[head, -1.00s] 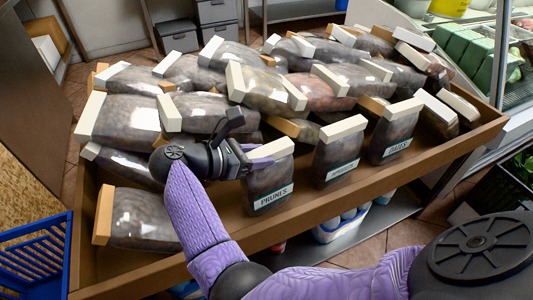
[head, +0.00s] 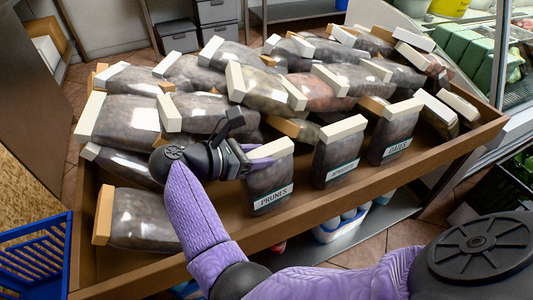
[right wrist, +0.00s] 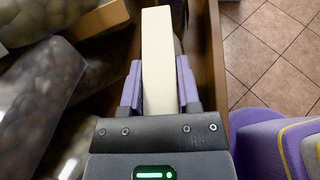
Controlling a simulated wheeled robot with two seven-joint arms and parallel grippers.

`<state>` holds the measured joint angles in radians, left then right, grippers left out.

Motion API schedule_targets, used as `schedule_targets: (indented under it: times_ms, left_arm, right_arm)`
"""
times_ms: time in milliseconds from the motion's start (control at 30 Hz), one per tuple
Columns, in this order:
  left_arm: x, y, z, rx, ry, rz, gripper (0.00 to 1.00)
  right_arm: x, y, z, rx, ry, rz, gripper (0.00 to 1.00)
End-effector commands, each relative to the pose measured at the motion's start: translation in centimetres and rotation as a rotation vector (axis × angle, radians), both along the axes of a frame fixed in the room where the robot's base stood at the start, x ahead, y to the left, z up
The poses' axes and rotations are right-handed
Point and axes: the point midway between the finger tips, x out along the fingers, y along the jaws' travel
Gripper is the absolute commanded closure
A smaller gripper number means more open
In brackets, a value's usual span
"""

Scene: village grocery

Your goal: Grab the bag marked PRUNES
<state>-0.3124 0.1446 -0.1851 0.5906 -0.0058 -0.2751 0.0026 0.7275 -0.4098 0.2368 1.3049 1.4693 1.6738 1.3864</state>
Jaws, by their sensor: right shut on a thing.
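The bag marked PRUNES (head: 269,182) stands upright at the front of the wooden display tray, its label facing front and a cream strip along its top. My right gripper (head: 262,157) reaches it from the left and is shut on its top strip. In the right wrist view the cream strip (right wrist: 159,60) lies between the two purple fingers of my right gripper (right wrist: 159,88). The bag's body is hidden below the strip there. My left gripper is not in view.
Two similar labelled bags stand to the right, a middle one (head: 338,152) and one marked DATES (head: 394,132). Many bags lie piled behind in the wooden tray (head: 330,213). A blue basket (head: 38,255) is at the lower left.

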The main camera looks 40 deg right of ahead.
Motion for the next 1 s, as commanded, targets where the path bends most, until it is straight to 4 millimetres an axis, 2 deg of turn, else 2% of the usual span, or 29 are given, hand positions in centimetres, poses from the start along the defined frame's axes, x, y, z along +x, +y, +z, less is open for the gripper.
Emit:
schedule_targets:
  times_ms: [167,500,633,767,867,1000]
  left_arm:
    - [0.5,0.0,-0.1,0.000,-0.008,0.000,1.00]
    - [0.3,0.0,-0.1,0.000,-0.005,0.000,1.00]
    - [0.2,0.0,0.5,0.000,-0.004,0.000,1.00]
    - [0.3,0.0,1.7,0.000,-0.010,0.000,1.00]
    - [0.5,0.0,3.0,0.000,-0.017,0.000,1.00]
    - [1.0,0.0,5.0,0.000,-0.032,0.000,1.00]
  right_arm:
    - [0.0,0.0,-0.1,0.003,0.001,0.001,1.00]
    - [0.0,0.0,0.0,0.002,0.001,0.000,1.00]
    - [0.0,0.0,1.0,0.001,-0.001,0.001,1.00]
    - [0.0,0.0,3.5,0.000,-0.006,0.001,1.00]
    - [0.0,0.0,6.7,0.001,-0.010,-0.001,1.00]
    - [0.0,0.0,12.2,-0.001,-0.012,-0.001,1.00]
